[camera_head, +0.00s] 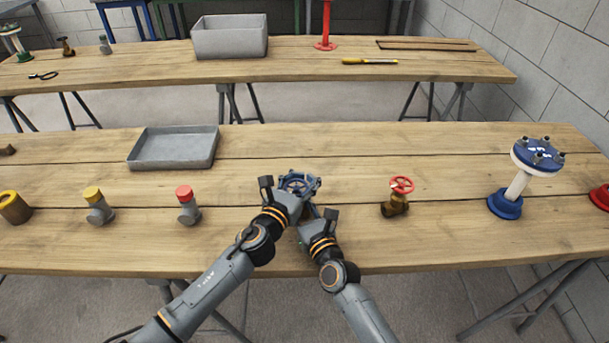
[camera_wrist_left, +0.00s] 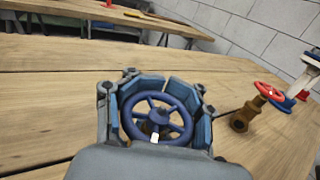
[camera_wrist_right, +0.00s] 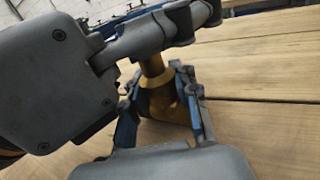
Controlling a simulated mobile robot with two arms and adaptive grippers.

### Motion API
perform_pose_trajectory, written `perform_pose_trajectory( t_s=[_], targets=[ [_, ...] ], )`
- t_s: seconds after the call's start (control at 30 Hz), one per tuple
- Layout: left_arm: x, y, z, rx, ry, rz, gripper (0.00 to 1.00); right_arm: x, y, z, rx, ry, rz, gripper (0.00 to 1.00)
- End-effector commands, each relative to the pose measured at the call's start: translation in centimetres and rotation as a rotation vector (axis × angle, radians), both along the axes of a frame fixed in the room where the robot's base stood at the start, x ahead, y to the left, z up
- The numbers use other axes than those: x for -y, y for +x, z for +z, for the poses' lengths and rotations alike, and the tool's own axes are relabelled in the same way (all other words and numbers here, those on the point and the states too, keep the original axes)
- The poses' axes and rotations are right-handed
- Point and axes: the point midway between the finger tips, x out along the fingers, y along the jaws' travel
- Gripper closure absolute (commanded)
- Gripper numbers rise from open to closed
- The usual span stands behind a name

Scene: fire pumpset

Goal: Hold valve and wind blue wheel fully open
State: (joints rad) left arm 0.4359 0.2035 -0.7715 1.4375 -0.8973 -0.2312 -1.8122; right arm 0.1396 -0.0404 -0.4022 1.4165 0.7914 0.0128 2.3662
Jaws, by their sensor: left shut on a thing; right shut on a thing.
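The blue wheel (camera_wrist_left: 158,114) sits between the fingers of my left gripper (camera_wrist_left: 157,108), which is shut on its rim. The wheel also shows in the head view (camera_head: 297,184), between the fingers of my left gripper (camera_head: 298,182). The brass valve body (camera_wrist_right: 165,100) stands below it in the right wrist view. My right gripper (camera_wrist_right: 161,115) is shut around this body, with a finger on each side. In the head view the valve body is hidden behind my two hands.
A brass valve with a red wheel (camera_head: 401,186) stands to the right, then a blue-flanged pipe (camera_head: 519,187). A grey tray (camera_head: 174,162) lies behind to the left. Grey fittings with a red cap (camera_head: 185,192) and yellow cap (camera_head: 93,194) stand left on the wooden table (camera_head: 450,155).

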Motion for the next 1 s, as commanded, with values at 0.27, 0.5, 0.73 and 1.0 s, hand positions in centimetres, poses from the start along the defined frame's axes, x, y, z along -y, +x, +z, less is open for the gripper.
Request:
perform_pose_trajectory(
  t_s=[0.27, 0.5, 0.73, 1.0],
  targets=[
    [0.0, -0.1, -0.2, -0.004, 0.000, -0.001, 0.42, 0.6, 0.3, 0.0, 0.002, 0.001, -0.010, 1.00],
    [0.0, 0.0, -0.1, -0.002, -0.001, -0.001, 0.35, 0.3, 0.1, 0.0, 0.000, 0.002, -0.005, 1.00],
    [-0.5, -0.7, -0.1, -0.002, 0.001, 0.000, 0.35, 0.1, 0.1, 0.0, -0.001, 0.003, -0.003, 1.00],
    [-2.7, -5.2, -0.2, -0.003, 0.003, -0.002, 0.35, 0.1, 0.0, 0.0, -0.001, 0.003, -0.002, 1.00]
  ],
)
